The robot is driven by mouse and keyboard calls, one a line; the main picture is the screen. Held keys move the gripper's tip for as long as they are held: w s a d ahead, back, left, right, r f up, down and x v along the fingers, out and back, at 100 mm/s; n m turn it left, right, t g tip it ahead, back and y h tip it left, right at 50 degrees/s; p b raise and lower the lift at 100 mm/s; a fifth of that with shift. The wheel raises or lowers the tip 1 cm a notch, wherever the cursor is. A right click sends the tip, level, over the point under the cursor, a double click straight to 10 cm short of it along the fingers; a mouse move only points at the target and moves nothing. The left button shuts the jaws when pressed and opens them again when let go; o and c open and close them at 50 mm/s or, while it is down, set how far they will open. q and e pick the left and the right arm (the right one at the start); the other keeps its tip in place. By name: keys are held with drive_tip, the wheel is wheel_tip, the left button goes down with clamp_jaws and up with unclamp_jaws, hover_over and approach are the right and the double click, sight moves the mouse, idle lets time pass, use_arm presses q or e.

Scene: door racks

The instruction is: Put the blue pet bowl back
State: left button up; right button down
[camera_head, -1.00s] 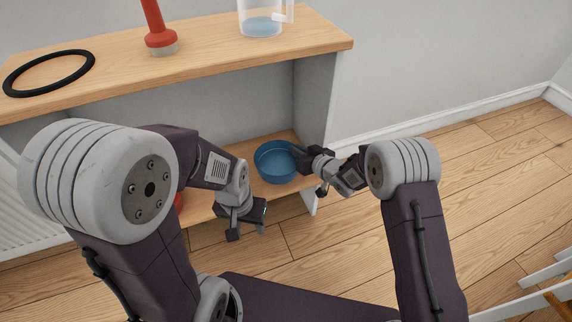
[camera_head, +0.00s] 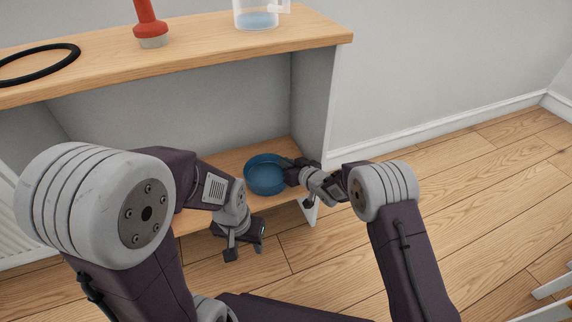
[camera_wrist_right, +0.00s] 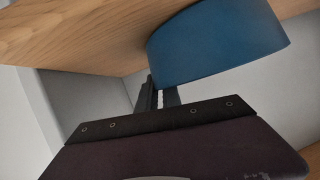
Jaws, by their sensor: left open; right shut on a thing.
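The blue pet bowl (camera_head: 265,178) is at the lower shelf of the wooden rack, near its right side wall, in the head view. I cannot tell whether its base touches the shelf. My right gripper (camera_head: 291,170) is shut on the bowl's right rim. In the right wrist view the bowl (camera_wrist_right: 215,45) fills the upper right, with the gripper fingers (camera_wrist_right: 158,97) reaching to its edge. My left gripper (camera_head: 245,250) is open and empty, pointing down in front of the lower shelf, left of and nearer than the bowl.
The rack's top board (camera_head: 190,52) holds a red object (camera_head: 149,22), a clear jug (camera_head: 257,12) with blue contents and a black ring (camera_head: 38,63). The rack's right side wall (camera_head: 311,105) stands close to my right gripper. Wooden floor (camera_head: 460,210) is open at the right.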

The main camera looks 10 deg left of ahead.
drive_tip(key=c, duration=1.5)
unclamp_jaws()
drive_tip(key=shift+s+d+r+p, duration=0.2)
drive_tip(key=shift+r+p, duration=0.1)
drive_tip(key=shift+p, duration=0.1)
drive_tip(key=p+v, duration=0.4)
drive_tip(key=v, duration=0.4)
drive_tip(key=shift+d+r+p, duration=0.15)
drive_tip(key=shift+r+p, duration=0.1)
drive_tip(key=shift+p, duration=0.05)
drive_tip(key=b+v, duration=0.1)
drive_tip(key=v, duration=0.1)
drive_tip(key=b+v, duration=0.1)
drive_tip(key=shift+f+b, duration=0.25)
drive_tip(key=shift+b, duration=0.1)
